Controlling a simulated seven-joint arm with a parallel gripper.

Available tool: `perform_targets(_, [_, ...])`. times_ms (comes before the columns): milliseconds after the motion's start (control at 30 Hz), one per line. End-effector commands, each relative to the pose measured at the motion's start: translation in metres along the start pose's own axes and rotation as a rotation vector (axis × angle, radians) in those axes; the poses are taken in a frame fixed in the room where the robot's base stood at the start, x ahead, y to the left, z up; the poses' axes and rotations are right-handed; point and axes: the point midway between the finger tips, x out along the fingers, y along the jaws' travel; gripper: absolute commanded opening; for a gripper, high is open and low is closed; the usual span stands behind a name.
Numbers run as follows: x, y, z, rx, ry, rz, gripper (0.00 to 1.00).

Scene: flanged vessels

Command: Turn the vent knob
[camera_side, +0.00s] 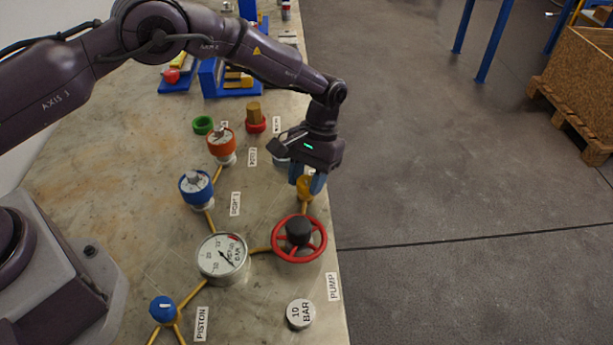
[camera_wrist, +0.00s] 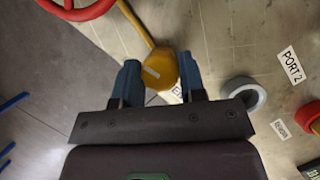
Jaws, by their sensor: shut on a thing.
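The vent knob (camera_side: 305,191) is a yellow, faceted knob at the end of a brass-coloured pipe, near the table's right edge. In the wrist view the knob (camera_wrist: 158,68) sits between my two blue fingertips, and a pale stripe on its top runs diagonally. My gripper (camera_side: 309,182) reaches down over it from above, and in the wrist view my gripper (camera_wrist: 157,78) is shut on the knob's sides. A white label (camera_wrist: 177,92) beside the knob is partly hidden by a finger. In the side view the fingers hide part of the knob.
A red handwheel (camera_side: 300,239) stands just in front of the knob, with a pressure gauge (camera_side: 222,258) to its left. Blue-capped (camera_side: 196,187) and orange-capped (camera_side: 221,142) fittings stand to the left. A grey ring (camera_wrist: 243,92) lies right of my fingers. Open floor lies beyond the right edge.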

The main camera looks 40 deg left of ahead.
Motion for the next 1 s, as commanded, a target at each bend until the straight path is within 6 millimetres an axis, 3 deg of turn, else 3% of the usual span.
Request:
perform_targets(333, [-0.0013,-0.0004,-0.0007,0.119,0.003,-0.052,0.14])
perform_targets(867, [-0.0013,-0.0003,-0.0005,0.137,0.003,-0.058,0.14])
perform_targets(900, [-0.0012,-0.0003,-0.0005,0.136,0.003,-0.058,0.47])
perform_targets(967, [-0.0011,-0.0002,-0.0005,0.136,0.003,-0.058,0.61])
perform_targets(1000, [-0.0010,-0.0001,-0.0004,0.136,0.002,-0.058,0.62])
